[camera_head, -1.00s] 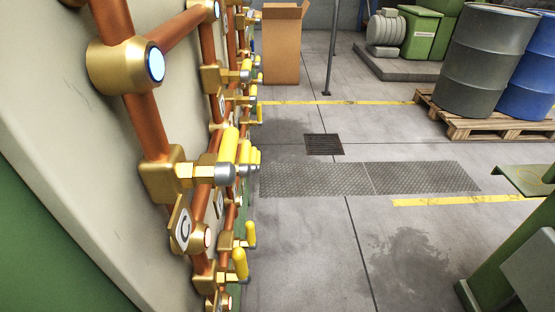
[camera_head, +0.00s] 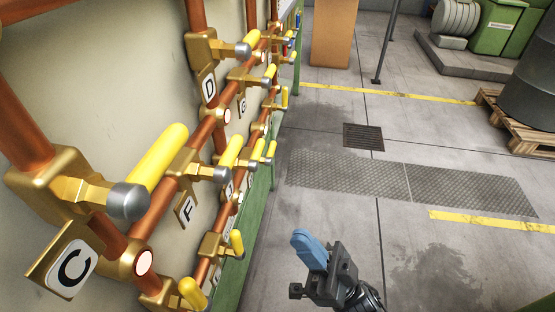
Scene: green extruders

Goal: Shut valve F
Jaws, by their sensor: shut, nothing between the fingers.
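Valve F (camera_head: 187,165) is a brass valve on the copper pipework at the left, with its F tag (camera_head: 187,209) hanging below it. Its yellow lever (camera_head: 230,153) has a grey hub at the near end and points up and away from me. My gripper (camera_head: 308,248) has blue fingers, which are shut and empty. In the picture it is to the right of and lower than valve F, clear of the lever and over the floor. The lower end of valve F's pipe is partly hidden by nearer pipework.
Valve C (camera_head: 70,190), with a large yellow lever, is nearest at the left. Valve D (camera_head: 205,50) is higher up. Several more yellow levers crowd behind and below valve F. The floor right of the panel is clear; a wooden pallet (camera_head: 520,130) stands farther right.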

